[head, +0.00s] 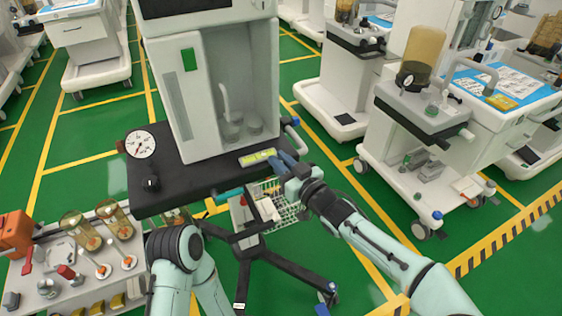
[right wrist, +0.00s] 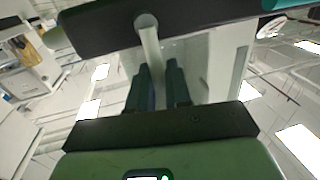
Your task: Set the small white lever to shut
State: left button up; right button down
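The small white lever (right wrist: 150,45) shows in the right wrist view as a pale bar hanging from a round pivot on the edge of a black slab. Its far end runs in between the two dark fingers of my right gripper (right wrist: 158,75), which stand close on either side of it with little or no gap. In the head view my right gripper (head: 282,162) is at the front right edge of the black cart top (head: 190,182), and the lever is hidden there. My left arm is low at the front; its gripper is not clearly visible.
A tall white machine (head: 180,95) stands on the black top, with a gauge (head: 140,144) at left. A wire basket (head: 285,208) hangs below my right gripper. A crowded side table (head: 75,262) is at lower left. Another cart (head: 420,120) stands right, across green floor.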

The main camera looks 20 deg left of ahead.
pick_arm(q)
jog(key=s+r+p, duration=0.1)
jog(key=s+d+r+p, duration=0.1)
jog(key=shift+s+d+r+g+h, duration=0.1)
jog(key=shift+s+d+g+h, duration=0.2)
jog(key=shift+s+g, duration=0.1)
pick_arm(e)
jog(key=m, duration=0.2)
jog(key=w+d+m, duration=0.1)
jog(key=m, duration=0.1)
jog(key=w+m, duration=0.1)
jog(key=shift+d+f+m+t+y, duration=0.4)
jog(key=c, duration=1.3)
grip_release()
jog(key=shift+o, duration=0.2)
jog(key=shift+s, duration=0.1)
pick_arm(q)
jog(key=shift+s+d+r+g+p, duration=0.2)
jog(key=shift+s+d+r+p, duration=0.15)
jog(key=shift+s, duration=0.2)
jog(key=shift+s+d+r+g+p, duration=0.2)
jog(key=shift+s+r+p, duration=0.15)
jog(key=shift+s+r, duration=0.15)
pick_arm(e)
jog(key=v, duration=1.3)
jog(key=shift+d, duration=0.2)
